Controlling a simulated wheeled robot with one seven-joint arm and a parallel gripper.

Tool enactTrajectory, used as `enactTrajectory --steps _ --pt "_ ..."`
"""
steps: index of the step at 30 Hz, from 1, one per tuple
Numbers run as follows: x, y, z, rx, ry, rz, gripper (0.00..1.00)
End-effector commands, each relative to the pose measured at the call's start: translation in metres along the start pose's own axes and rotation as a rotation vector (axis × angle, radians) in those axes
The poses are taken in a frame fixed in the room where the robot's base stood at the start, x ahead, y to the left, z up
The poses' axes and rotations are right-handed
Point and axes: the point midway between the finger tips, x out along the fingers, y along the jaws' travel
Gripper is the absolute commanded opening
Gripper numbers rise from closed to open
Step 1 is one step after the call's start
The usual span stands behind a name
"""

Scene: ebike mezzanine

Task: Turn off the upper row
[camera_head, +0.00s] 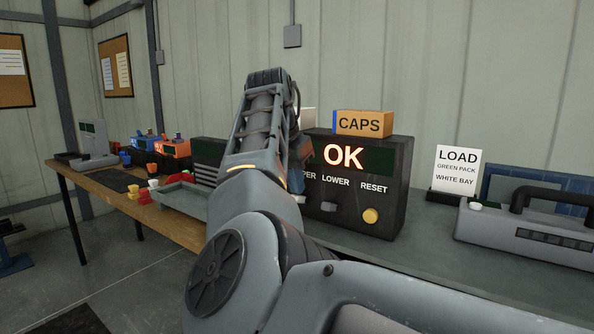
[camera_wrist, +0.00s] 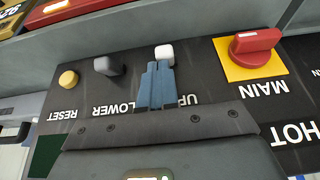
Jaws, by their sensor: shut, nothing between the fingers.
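The black control box (camera_head: 395,165) stands on the bench, its lit display reading OK. Labels UPPER, LOWER and RESET run below, with UPPER partly hidden by my arm in the head view. In the wrist view, upside down, the white-capped UPPER switch (camera_wrist: 165,50) sits right at the tips of my gripper (camera_wrist: 158,66). The blue fingers are together and empty, overlapping the switch's lower part; I cannot tell whether they touch it. The grey LOWER switch (camera_wrist: 107,66) is beside it.
A yellow RESET button (camera_wrist: 68,79) and a red MAIN knob (camera_wrist: 256,43) flank the two switches. A CAPS box (camera_head: 362,123) sits on the control box. A LOAD card (camera_head: 458,168) and a grey handled case (camera_head: 525,232) stand to the right.

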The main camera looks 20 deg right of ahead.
Motion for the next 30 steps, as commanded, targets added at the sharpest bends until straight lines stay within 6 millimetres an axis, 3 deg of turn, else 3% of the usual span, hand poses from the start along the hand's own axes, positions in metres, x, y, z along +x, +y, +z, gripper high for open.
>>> enactTrajectory --steps 30 --pt "0.0029 -0.0001 0.0082 0.000 0.111 -0.001 0.00"
